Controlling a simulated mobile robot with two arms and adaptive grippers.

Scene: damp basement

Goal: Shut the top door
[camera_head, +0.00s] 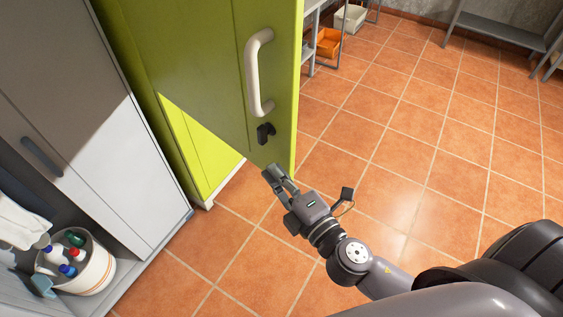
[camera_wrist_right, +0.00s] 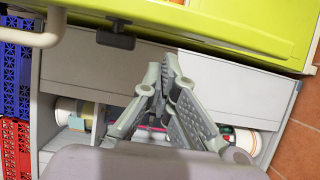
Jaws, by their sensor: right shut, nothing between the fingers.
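The top door (camera_head: 205,50) is the olive-green upper panel of a tall green cabinet (camera_head: 205,150). It appears to stand out from the cabinet body, ajar, its outer face toward me. It carries a cream handle (camera_head: 257,72) and a small dark latch (camera_head: 265,132). In the right wrist view the handle (camera_wrist_right: 40,38) and latch (camera_wrist_right: 115,38) show at the upper left. My right gripper (camera_head: 272,174) is shut and empty at the door's lower free corner, below the latch; I cannot tell if it touches. Its fingers (camera_wrist_right: 160,75) also show in the wrist view. My left gripper is out of view.
A grey cabinet (camera_head: 115,160) stands left of the green one, with a white bucket (camera_head: 95,270) of bottles on its low shelf. Shelving with an orange bin (camera_head: 328,42) stands behind. A grey bench (camera_head: 500,28) is at the far right. The tiled floor (camera_head: 400,130) is clear.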

